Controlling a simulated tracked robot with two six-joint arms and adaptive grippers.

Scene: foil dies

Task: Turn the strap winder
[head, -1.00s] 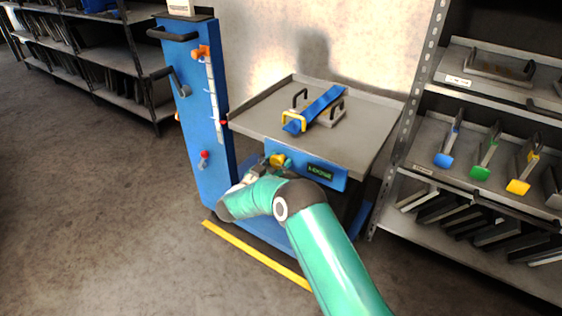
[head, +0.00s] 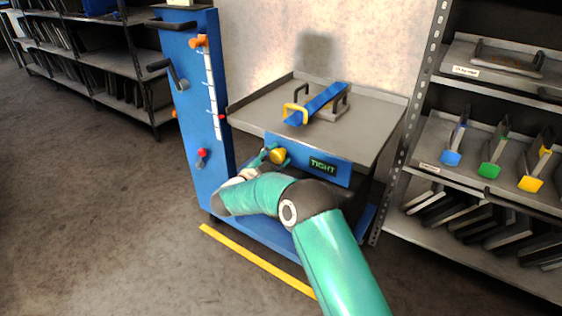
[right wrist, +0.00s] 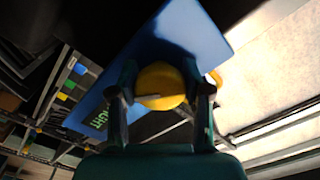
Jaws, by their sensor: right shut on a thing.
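The strap winder is a yellow round knob (head: 278,156) on the blue front panel (head: 338,172) of a cart. A small display on that panel (head: 322,165) reads TIGHT in green. My right gripper (head: 266,155) is at the knob, and the right wrist view shows its two fingers (right wrist: 161,92) shut on the sides of the knob (right wrist: 160,84). A blue strap (head: 318,104) runs over a grey die with dark handles (head: 343,97) on the cart's tray (head: 262,104). A yellow bracket (head: 295,113) stands at the strap's near end. My left gripper is out of view.
A blue post (head: 199,112) with levers and a red knob (head: 202,153) rises left of the tray. A shelf rack (head: 428,158) with strapped dies stands close on the right. A yellow floor line (head: 258,259) runs before the cart. The floor at left is clear.

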